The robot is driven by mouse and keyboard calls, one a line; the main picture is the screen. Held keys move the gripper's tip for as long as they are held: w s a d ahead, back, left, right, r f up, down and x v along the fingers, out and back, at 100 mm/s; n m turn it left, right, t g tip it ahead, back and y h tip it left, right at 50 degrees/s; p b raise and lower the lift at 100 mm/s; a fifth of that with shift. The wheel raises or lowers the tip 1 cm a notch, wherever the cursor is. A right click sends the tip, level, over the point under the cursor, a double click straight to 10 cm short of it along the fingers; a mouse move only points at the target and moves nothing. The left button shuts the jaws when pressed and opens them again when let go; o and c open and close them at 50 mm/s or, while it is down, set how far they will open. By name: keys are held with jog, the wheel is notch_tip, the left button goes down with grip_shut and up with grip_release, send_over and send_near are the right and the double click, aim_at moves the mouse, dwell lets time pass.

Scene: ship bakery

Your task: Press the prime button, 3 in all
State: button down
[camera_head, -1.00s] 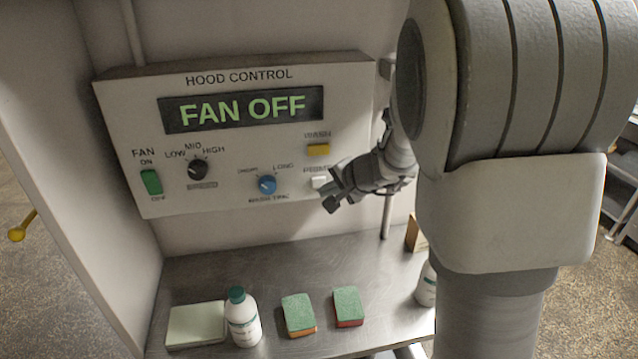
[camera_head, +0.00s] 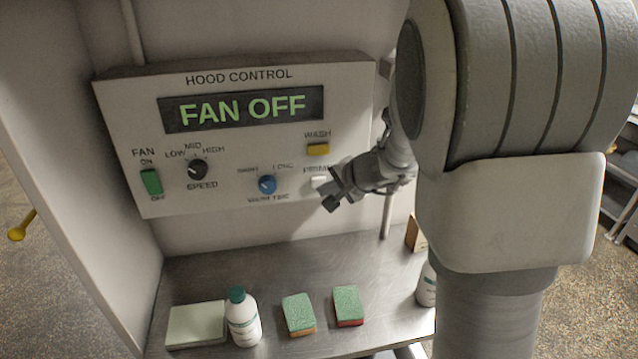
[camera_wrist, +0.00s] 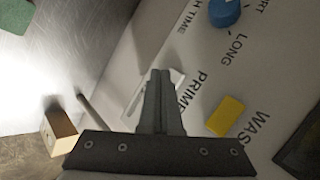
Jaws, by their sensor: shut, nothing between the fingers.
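The hood control panel (camera_head: 240,85) is on the wall, and its display (camera_head: 240,109) reads FAN OFF. The white prime button (camera_head: 319,182) is at its lower right, below the yellow wash button (camera_head: 318,149). My gripper (camera_head: 331,199) is shut and empty, with its tips at or just in front of the prime button. In the wrist view the shut fingers (camera_wrist: 160,80) overlap the white prime button (camera_wrist: 176,79) and hide most of it. I cannot tell whether they touch it.
A blue wash time knob (camera_head: 267,184), a black speed knob (camera_head: 197,169) and a green fan switch (camera_head: 151,181) are on the panel. Below, a metal table (camera_head: 270,275) holds a white bottle (camera_head: 243,322), two sponges (camera_head: 348,306) and a pale block (camera_head: 195,325).

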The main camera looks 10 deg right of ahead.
jog(key=shift+w, duration=0.4)
jog(key=shift+w+b, duration=0.3)
jog(key=shift+w, duration=0.1)
dwell(0.6)
jog(key=shift+s, duration=0.1)
jog(key=shift+s+b, duration=0.45)
jog(key=shift+s, duration=0.3)
jog(key=shift+s, duration=0.1)
jog(key=s+b, duration=0.1)
jog(key=s, duration=0.3)
jog(key=shift+s, duration=0.4)
jog(key=shift+s, duration=0.1)
dwell(2.3)
